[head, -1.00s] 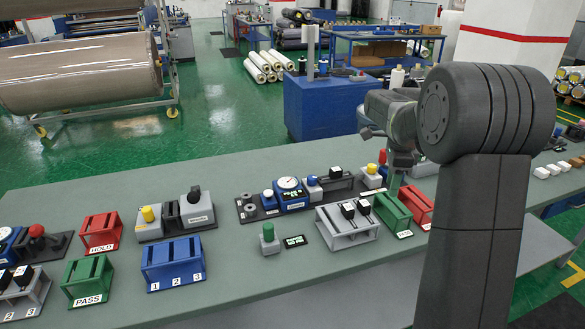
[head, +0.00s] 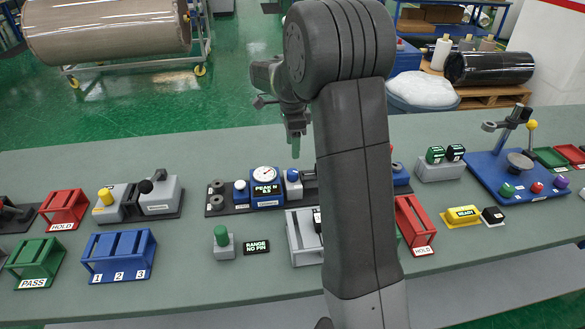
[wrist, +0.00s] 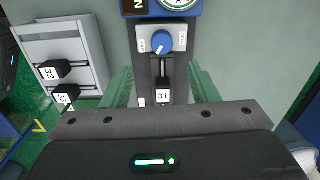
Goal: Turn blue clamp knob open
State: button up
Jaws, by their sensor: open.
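The blue clamp knob (wrist: 163,42) sits on a grey block with a label on either side, and its white pointer mark faces lower left in the wrist view. In the head view the knob (head: 292,175) is just right of the gauge unit (head: 265,190). My gripper (head: 296,145) hangs above the knob's fixture. In the wrist view its green fingers (wrist: 163,88) are spread apart, with nothing held between them. A black block marked 31 (wrist: 163,96) lies on the fixture's rail between the fingers in that view, below the knob.
A grey rack (wrist: 85,48) with black blocks 32 and 33 stands left in the wrist view. On the table are a green button (head: 222,243), a RANGE NO PIN display (head: 256,247) and a blue rack (head: 120,255). My arm hides part of the table.

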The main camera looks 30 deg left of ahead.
aim_at(293, 171)
notch_tip(293, 171, down, 10)
jog(key=shift+w+a+r+p, duration=0.1)
jog(key=shift+r+p, duration=0.05)
jog(key=shift+p, duration=0.35)
jog(key=shift+c, duration=0.4)
jog(key=c, duration=0.9)
